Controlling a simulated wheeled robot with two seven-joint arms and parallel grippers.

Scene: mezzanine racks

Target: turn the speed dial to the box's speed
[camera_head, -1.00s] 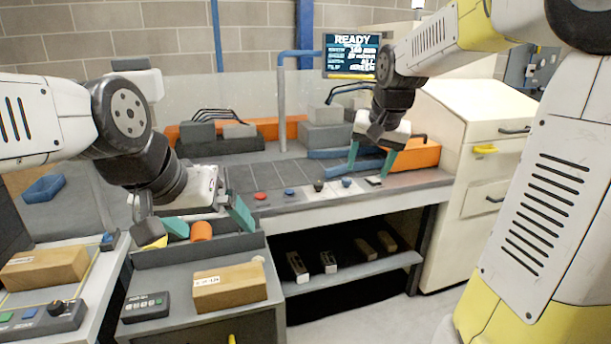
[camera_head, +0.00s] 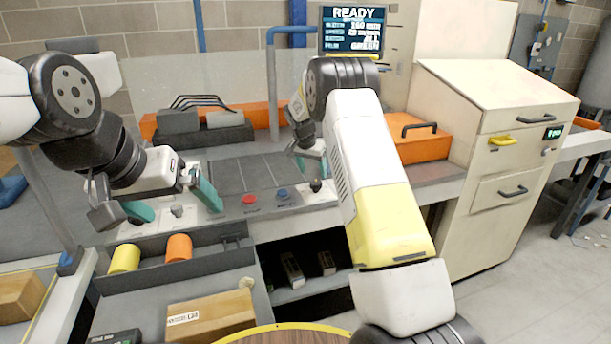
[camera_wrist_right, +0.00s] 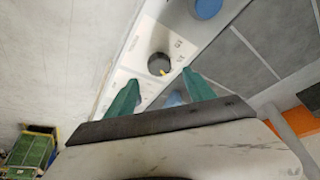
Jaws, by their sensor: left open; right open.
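The speed dial, a black knob (camera_head: 316,185), stands on the light control strip along the bench front. In the right wrist view the dial (camera_wrist_right: 159,63) shows a yellow mark and printed lettering around it. My right gripper (camera_head: 314,160) is open and empty above the strip, close to the knob. In the wrist view its teal fingertips (camera_wrist_right: 162,82) lie either side of the dial's near edge, apart from it. My left gripper (camera_head: 172,203) is open and empty above the bench's left part. The cardboard box (camera_head: 210,315) lies at the lower front; its white label is too small to read surely.
A red button (camera_head: 250,199) and a blue button (camera_head: 282,194) sit left of the dial. A screen (camera_head: 352,30) reads READY with several lines. A grey tray (camera_head: 205,268) holds a yellow and an orange cylinder. A cream cabinet (camera_head: 490,150) stands at right.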

